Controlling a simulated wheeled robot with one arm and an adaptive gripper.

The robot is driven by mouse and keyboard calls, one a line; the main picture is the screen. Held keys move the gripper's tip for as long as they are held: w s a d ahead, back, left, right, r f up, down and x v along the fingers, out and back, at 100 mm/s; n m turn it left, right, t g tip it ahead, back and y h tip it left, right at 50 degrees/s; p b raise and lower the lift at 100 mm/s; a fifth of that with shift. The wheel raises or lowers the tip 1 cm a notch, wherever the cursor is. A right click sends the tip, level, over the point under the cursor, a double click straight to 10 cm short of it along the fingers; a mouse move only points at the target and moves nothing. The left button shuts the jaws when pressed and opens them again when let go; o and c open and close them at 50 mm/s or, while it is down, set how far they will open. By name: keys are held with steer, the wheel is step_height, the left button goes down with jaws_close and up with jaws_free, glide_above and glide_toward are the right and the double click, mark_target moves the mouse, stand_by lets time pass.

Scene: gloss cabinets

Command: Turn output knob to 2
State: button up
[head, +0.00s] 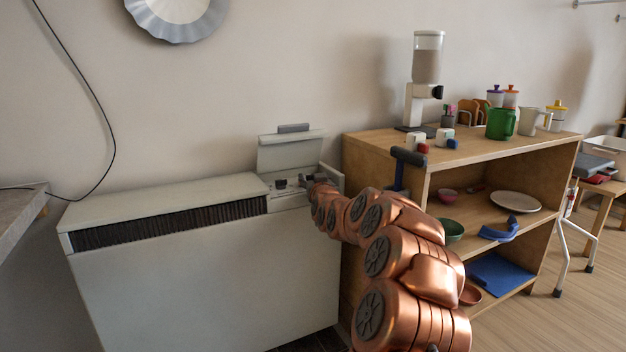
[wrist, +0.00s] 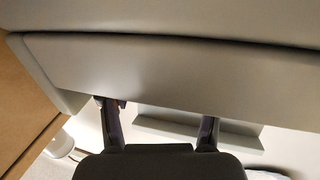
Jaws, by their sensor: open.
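A pale grey heater-like unit (head: 200,270) stands against the wall. At its right end a lid (head: 290,153) is raised over a recessed control panel (head: 287,193). A small dark control (head: 280,183) shows on the panel; I cannot tell whether it is the output knob, and no number is readable. My gripper (head: 307,182) is at the right part of this recess, largely hidden by my copper arm. A grey panel edge hides what lies beyond the fingertips.
A wooden shelf (head: 375,150) stands close to the right of the unit, with a dispenser (head: 427,70), a green mug (head: 501,124) and other items on top. A dark handle-like bar (head: 409,156) juts near my arm. A cable (head: 100,100) hangs at left.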

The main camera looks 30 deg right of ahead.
steer(key=v, duration=1.1)
steer(key=shift+s, duration=0.3)
steer(key=shift+a, duration=0.15)
